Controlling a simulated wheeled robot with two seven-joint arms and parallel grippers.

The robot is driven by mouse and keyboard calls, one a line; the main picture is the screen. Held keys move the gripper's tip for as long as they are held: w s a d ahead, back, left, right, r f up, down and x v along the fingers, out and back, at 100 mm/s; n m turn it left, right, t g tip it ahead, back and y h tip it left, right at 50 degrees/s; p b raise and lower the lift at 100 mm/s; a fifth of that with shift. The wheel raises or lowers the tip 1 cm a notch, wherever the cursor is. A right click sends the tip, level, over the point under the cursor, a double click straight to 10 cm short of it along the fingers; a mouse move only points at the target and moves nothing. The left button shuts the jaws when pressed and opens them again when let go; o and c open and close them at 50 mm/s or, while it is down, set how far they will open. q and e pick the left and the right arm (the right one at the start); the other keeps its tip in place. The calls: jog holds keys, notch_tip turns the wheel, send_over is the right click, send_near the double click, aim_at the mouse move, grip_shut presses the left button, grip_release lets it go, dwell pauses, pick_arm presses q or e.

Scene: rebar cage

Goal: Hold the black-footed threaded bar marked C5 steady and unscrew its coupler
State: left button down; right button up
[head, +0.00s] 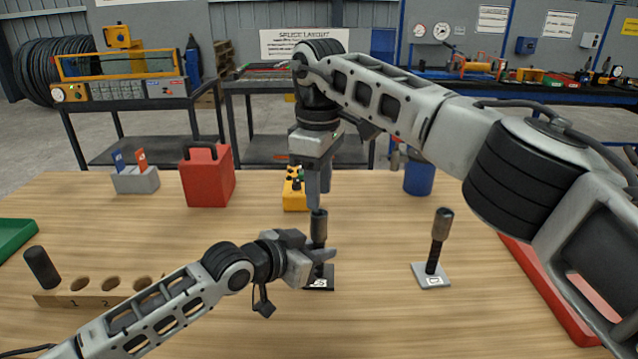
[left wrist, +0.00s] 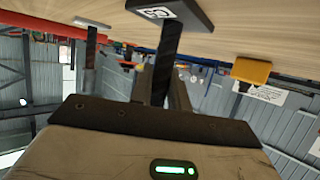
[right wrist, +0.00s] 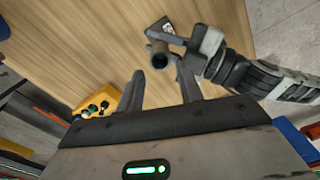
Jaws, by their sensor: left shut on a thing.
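The threaded bar (left wrist: 168,45) stands upright on a black foot (head: 324,285); the foot's pale label is too small to read surely. The foot also shows in the left wrist view (left wrist: 192,12). A dark grey coupler (head: 319,228) sits on the bar's top. My left gripper (head: 324,257) is shut on the bar below the coupler and hides part of it. My right gripper (head: 319,192) points down just above the coupler. In the right wrist view its fingers (right wrist: 161,80) are apart, with the coupler's round open end (right wrist: 158,50) beyond the gap; I see nothing gripped.
A second bar with a dark coupler (head: 443,224) stands on a grey foot (head: 431,275) to the right. A wooden block (head: 95,298) with numbered holes and a dark cylinder (head: 42,267) lies left. A red box (head: 208,178), yellow box (head: 296,192) and blue cylinder (head: 419,178) stand behind.

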aim_at(319, 223)
jog(key=shift+f, duration=4)
